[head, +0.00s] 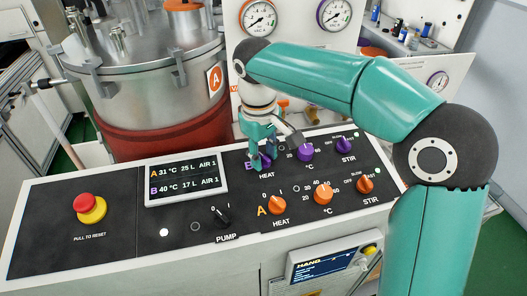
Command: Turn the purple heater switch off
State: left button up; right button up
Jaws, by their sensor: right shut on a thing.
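The purple heater switch (266,162) is a small knob on the upper B row of the black control panel, above the word HEAT. My right gripper (262,157) comes down onto it from above, with its fingers closed around the knob. The fingers cover most of the knob and the marks around it, so its setting cannot be read. My right arm reaches in from the right side of the head view. My left gripper is not in view.
A purple °C knob (305,152) and a purple STIR knob (345,144) sit right of the gripper. Orange HEAT (278,204), °C (323,193) and STIR (365,184) knobs lie below. A display (186,184), pump switch (221,215) and red emergency button (87,204) are left.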

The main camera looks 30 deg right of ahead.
jog(key=shift+r, duration=0.1)
jog(key=o, duration=1.2)
jog(key=shift+c, duration=0.2)
jog(key=shift+a, duration=0.1)
notch_tip(320, 180, up, 12)
jog(key=shift+a, duration=0.45)
jog(key=shift+s, duration=0.1)
